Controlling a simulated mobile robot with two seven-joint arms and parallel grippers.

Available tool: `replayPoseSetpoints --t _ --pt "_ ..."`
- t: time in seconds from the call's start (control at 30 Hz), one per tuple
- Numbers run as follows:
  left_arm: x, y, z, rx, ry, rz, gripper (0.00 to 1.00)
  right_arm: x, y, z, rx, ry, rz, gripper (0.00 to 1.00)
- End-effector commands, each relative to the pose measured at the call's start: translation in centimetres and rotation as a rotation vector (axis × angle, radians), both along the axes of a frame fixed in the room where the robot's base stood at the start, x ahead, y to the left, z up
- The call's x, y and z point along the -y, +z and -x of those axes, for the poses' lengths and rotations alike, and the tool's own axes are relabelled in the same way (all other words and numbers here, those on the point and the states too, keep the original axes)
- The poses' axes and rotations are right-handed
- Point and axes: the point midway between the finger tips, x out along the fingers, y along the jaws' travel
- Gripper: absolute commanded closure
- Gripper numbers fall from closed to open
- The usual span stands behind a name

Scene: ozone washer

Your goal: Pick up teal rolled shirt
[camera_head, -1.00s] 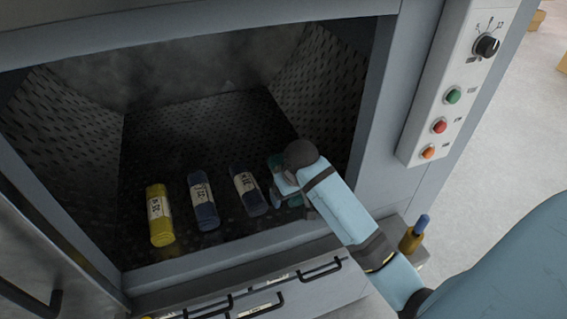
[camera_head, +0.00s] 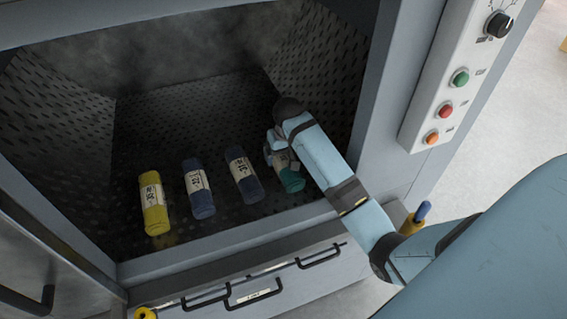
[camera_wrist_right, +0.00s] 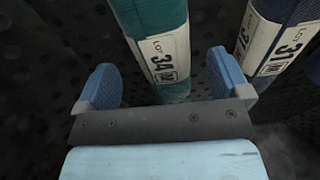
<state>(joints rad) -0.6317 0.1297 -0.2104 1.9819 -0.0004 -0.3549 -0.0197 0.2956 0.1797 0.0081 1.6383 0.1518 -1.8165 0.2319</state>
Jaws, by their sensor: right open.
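The teal rolled shirt (camera_head: 291,181) lies on the perforated floor of the washer chamber, rightmost in a row of rolled shirts. In the right wrist view the teal rolled shirt (camera_wrist_right: 161,38) has a cream label reading "LOT 34" and sits between the spread fingers. My right gripper (camera_head: 278,152) is open over the far part of the roll. Its two blue finger pads (camera_wrist_right: 168,82) stand on either side of the roll, with visible gaps. My arm partly hides the roll in the head view. My left gripper is not in view.
A navy roll (camera_head: 243,176) lies just left of the teal one; another navy roll (camera_head: 198,189) and a yellow roll (camera_head: 154,203) lie further left. The chamber's right wall (camera_head: 322,80) is close to my right arm. A control panel (camera_head: 458,80) is outside, right.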

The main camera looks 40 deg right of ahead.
Motion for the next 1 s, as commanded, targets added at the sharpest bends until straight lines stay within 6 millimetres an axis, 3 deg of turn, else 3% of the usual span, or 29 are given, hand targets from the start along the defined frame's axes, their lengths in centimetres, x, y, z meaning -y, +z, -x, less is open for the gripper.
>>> replayPoseSetpoints --t 0.3,0.6,0.87,1.0 --pt "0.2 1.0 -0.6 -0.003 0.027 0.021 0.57 -0.1 -4.2 -0.7 -0.002 0.0 0.0 0.06" --pt "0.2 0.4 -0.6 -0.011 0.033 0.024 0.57 0.0 -4.8 -0.8 -0.001 0.001 0.0 0.06" --pt "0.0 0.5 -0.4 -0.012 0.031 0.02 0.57 0.0 -4.7 -0.8 0.0 0.001 0.0 0.65" --pt "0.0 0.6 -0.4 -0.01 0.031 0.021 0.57 0.0 -4.7 -0.8 0.0 0.0 0.0 0.65"
